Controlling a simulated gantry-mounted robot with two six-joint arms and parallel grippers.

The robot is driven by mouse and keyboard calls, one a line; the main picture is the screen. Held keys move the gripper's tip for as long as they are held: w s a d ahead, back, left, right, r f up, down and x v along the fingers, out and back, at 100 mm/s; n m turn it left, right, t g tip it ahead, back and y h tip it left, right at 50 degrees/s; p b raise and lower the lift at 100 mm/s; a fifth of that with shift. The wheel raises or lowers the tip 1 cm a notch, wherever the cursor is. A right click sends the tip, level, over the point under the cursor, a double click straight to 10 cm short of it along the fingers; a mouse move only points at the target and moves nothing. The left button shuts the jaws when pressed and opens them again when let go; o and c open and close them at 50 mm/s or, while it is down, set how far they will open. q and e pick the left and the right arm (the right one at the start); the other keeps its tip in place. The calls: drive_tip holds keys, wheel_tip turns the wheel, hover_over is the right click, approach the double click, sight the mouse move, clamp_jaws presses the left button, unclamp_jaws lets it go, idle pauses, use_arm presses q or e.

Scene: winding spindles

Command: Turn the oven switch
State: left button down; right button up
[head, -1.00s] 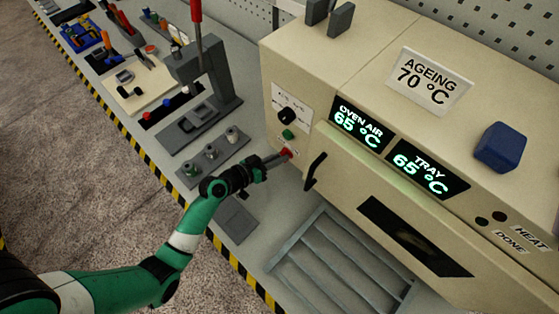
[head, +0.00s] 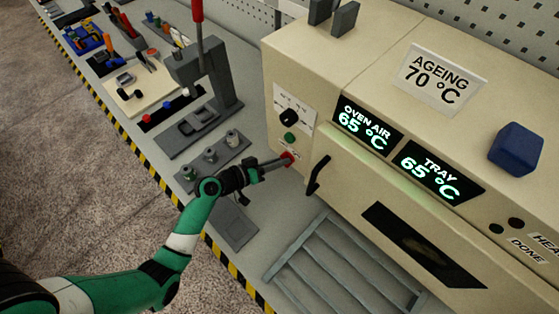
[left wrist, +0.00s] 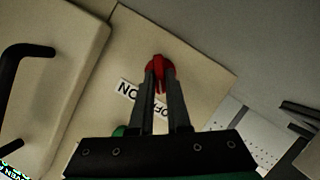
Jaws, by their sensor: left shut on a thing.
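The oven (head: 350,175) is a large cream box on the bench. Its red switch (head: 288,158) sits low on the side panel, below a green button (head: 290,137) and a black knob (head: 289,118). My left gripper (head: 284,161) reaches it from the left. In the left wrist view the red switch (left wrist: 159,66) is between the tips of my left gripper (left wrist: 160,80), which is shut on it. The label below reads ON and OFF (left wrist: 144,100), partly hidden by the fingers. My right gripper is not in view.
The black door handle (head: 318,174) stands out just right of the switch. A metal rack (head: 325,262) lies on the bench in front. A lever press (head: 210,75) and a grey block with spindles (head: 213,160) stand to the left.

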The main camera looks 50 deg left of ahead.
use_arm(q)
drive_tip(key=c, duration=0.9)
unclamp_jaws()
drive_tip(key=shift+s, duration=0.1)
drive_tip(key=v, duration=0.2)
drive_tip(key=p+v, duration=0.1)
drive_tip(key=v, duration=0.1)
drive_tip(key=p+v, duration=0.1)
drive_tip(key=v, duration=0.1)
drive_tip(key=shift+s+a+r, duration=0.1)
drive_tip(key=shift+s+r, duration=0.15)
drive_tip(key=shift+r, duration=0.25)
drive_tip(key=p+v, duration=0.1)
drive_tip(key=p, duration=0.1)
drive_tip(key=p+v, duration=0.2)
drive_tip(key=p, duration=0.1)
drive_tip(key=p+v, duration=0.1)
drive_tip(key=p, duration=0.2)
drive_tip(key=shift+s+f, duration=0.3)
drive_tip(key=shift+s, duration=0.1)
